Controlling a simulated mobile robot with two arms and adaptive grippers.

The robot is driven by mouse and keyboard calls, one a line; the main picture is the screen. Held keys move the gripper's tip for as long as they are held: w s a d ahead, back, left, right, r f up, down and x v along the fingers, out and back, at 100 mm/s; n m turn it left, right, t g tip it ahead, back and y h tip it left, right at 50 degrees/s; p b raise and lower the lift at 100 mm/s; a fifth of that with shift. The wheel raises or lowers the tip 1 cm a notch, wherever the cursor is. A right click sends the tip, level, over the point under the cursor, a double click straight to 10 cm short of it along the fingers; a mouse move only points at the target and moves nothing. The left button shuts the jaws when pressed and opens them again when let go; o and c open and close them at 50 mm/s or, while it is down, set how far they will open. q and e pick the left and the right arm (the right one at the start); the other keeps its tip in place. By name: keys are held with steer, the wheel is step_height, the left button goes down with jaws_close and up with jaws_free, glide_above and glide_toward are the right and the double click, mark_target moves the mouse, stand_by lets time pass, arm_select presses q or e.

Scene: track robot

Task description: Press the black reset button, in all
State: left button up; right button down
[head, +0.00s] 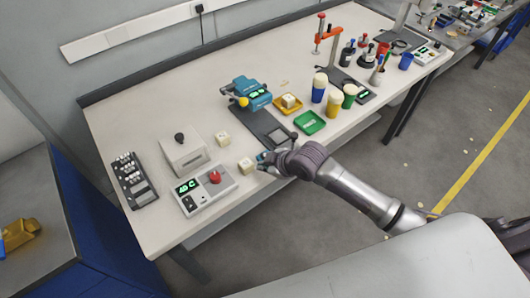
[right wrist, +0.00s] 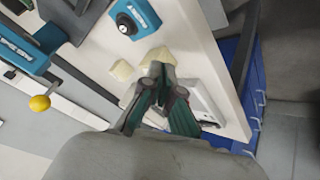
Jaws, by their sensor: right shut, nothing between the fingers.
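In the head view a pale box (head: 184,157) with a black knob (head: 179,138) on top stands on the white table (head: 120,108). A pale panel (head: 207,190) in front of it has a red button (head: 214,177), a green-lit display and small dark keys. I cannot tell which black part is the reset button. My right gripper (head: 262,160) is shut and empty, beside a cream cube (head: 246,165), right of the panel. In the right wrist view its fingers (right wrist: 157,75) overlap a cream block. A blue box (right wrist: 135,17) with a round black button shows beyond.
Another cream cube (head: 222,139) stands nearby. A teal device (head: 252,92), a green tray (head: 309,122) and several cups and tools stand to the right. A blue cabinet (head: 95,225) adjoins the table at left.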

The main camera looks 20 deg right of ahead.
steer(key=w+d+r+n, duration=0.2)
steer(key=w+r+n, duration=0.1)
steer(key=w+r, duration=0.3)
step_height(320, 180, up, 2)
steer(key=shift+w+d+n+t+y, duration=0.3)
steer(key=shift+d+t, duration=0.1)
steer(key=shift+f, duration=0.1)
step_height(320, 180, down, 8)
steer(key=b, duration=0.7)
steer(key=shift+f+b, duration=0.35)
steer(key=shift+b, duration=0.05)
steer(key=shift+f, duration=0.15)
stand_by(0.3)
steer(key=shift+f, duration=0.25)
